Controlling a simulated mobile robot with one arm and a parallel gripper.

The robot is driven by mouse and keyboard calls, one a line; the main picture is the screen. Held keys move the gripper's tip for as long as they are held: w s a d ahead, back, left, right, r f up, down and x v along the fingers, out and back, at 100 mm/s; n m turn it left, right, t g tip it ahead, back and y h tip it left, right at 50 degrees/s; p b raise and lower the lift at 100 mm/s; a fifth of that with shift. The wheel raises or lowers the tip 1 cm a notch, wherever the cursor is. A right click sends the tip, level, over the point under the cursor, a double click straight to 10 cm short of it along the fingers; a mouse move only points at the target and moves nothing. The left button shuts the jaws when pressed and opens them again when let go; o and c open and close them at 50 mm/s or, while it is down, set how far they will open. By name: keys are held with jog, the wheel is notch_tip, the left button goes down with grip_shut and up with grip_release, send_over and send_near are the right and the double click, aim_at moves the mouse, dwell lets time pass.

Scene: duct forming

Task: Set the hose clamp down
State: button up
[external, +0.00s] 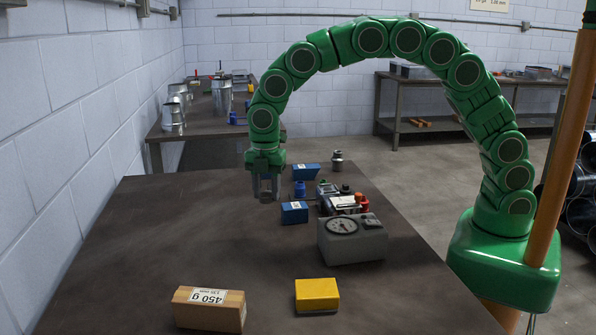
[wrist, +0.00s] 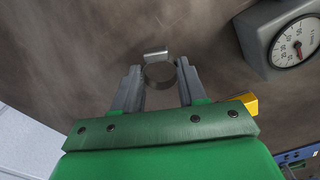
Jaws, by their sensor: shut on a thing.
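The hose clamp (wrist: 158,73) is a small grey metal ring with a flat tab on its far side. In the wrist view it sits between the two grey fingers of my gripper (wrist: 157,86), which are shut on it. In the external view my gripper (external: 267,190) points down over the left middle part of the dark table (external: 140,250). The clamp is small there, at the fingertips, and hard to make out. I cannot tell whether it touches the table top.
A grey box with a dial (external: 352,240) stands to the right of my gripper. Blue boxes (external: 294,212) and small parts lie beside it. A yellow block (external: 317,295) and a wooden block marked 450 g (external: 209,309) lie toward the front. The table's left side is clear.

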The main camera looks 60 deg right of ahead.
jog(key=s+a+n, duration=0.2)
jog(key=a, duration=0.1)
jog(key=s+a+r, duration=0.1)
jog(key=shift+a+n, duration=0.3)
jog(key=shift+n, duration=0.1)
jog(key=shift+w, duration=0.1)
send_over(213, 251)
jog(key=shift+s+d+f, duration=0.15)
jog(key=shift+s+f, duration=0.05)
jog(key=shift+f, duration=2.05)
jog(key=shift+s+d+f, duration=0.1)
jog(key=shift+s+f, duration=0.05)
jog(key=shift+f, duration=2.05)
jog(key=shift+w+a+f, duration=0.25)
jog(key=shift+w+f, duration=0.1)
jog(key=shift+f, duration=1.55)
jog(key=shift+f, duration=0.15)
